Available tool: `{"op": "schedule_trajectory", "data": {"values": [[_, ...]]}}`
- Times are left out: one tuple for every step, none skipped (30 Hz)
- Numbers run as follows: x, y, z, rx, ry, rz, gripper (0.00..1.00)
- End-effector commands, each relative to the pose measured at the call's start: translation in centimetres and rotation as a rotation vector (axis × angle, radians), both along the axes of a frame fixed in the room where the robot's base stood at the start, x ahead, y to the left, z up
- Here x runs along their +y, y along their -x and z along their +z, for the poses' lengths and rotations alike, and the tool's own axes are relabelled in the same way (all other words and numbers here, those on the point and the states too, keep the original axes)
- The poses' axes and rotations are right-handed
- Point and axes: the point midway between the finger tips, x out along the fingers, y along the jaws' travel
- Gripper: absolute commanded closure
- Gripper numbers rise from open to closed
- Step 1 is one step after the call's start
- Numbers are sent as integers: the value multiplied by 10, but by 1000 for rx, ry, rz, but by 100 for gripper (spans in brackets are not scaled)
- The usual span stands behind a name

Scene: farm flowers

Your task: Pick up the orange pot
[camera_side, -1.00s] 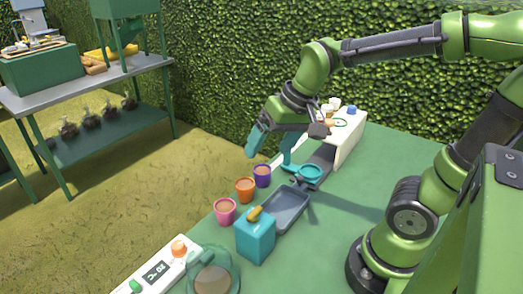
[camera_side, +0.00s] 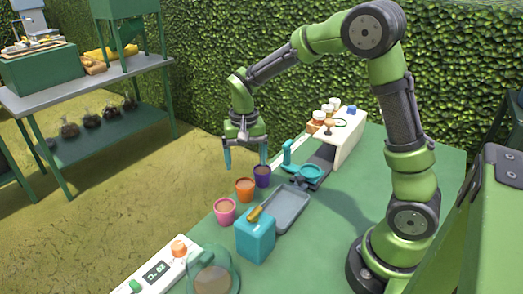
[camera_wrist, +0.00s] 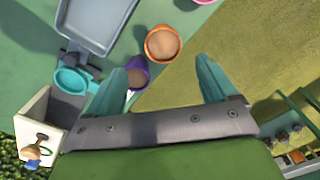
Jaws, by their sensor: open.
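The orange pot (camera_side: 245,190), filled with brown soil, stands upright on the green table between the pink pot (camera_side: 225,211) and the purple pot (camera_side: 262,176). My gripper (camera_side: 246,168) is open, with teal fingers pointing down, above and behind the row of pots. In the wrist view, the orange pot (camera_wrist: 163,43) lies ahead of my fingertips (camera_wrist: 165,78), apart from them. The purple pot (camera_wrist: 136,72) is next to my left finger and partly hidden by it. Nothing is between my fingers.
A grey tray (camera_side: 296,198) and a teal box (camera_side: 256,241) stand right of the pots. A teal round holder (camera_side: 309,173) and a white unit (camera_side: 346,143) stand behind. A control panel (camera_side: 150,277) and a glass-like bowl (camera_side: 236,268) are in front. The table edge runs close by the pots.

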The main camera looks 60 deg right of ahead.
Motion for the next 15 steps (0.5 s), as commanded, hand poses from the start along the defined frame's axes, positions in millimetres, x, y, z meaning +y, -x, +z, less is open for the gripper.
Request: {"op": "schedule_trajectory", "data": {"values": [[0, 1, -11, 6, -1, -1, 14], [0, 1, -17, 5, -1, 0, 14], [0, 1, -23, 4, -1, 1, 14], [0, 1, -26, 3, -1, 1, 14], [0, 0, -30, 2, -1, 1, 14], [1, 1, -34, 3, -1, 0, 14], [1, 1, -36, 1, -1, 0, 14], [0, 0, -37, 1, -1, 0, 14], [1, 0, -39, -1, -1, 0, 14], [1, 0, -41, 1, -1, 0, 14], [1, 0, -43, 1, -1, 0, 14], [2, 0, -47, 1, -1, 1, 14], [3, 0, -51, 3, -1, 1, 14], [4, 0, -56, 3, -1, 1, 14], [5, 0, -62, 3, -1, 1, 14]]}}
